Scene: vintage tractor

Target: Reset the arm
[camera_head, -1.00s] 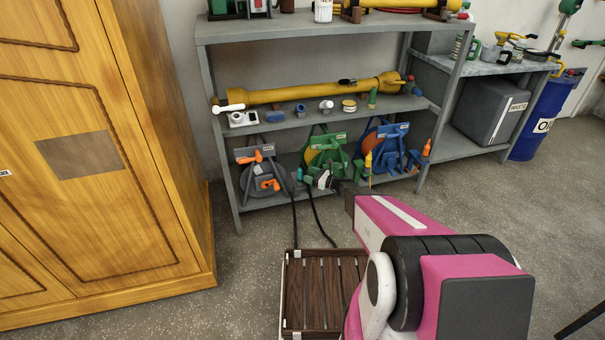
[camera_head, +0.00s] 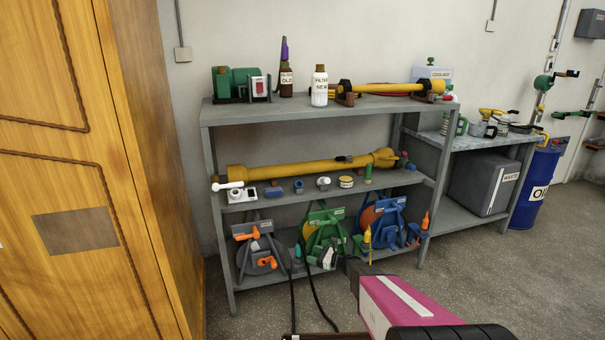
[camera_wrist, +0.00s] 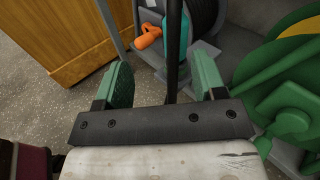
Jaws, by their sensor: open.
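My gripper (camera_wrist: 160,75) is open in the wrist view, with its two green fingers wide apart. A black hose passes through the view between the fingers; I cannot tell whether it touches them. My pink and black arm (camera_head: 415,305) reaches toward the lower shelf in the head view. The gripper end is small there, near the green hose reel (camera_head: 323,235), and its details are hard to make out.
The grey shelf unit (camera_head: 300,112) holds bottles, a yellow shaft (camera_head: 300,172) and several reels, including a blue one (camera_head: 383,222). A wooden cabinet (camera_head: 75,150) stands left. A workbench (camera_head: 475,135) and blue oil drum (camera_head: 537,185) stand right. Open floor lies in front.

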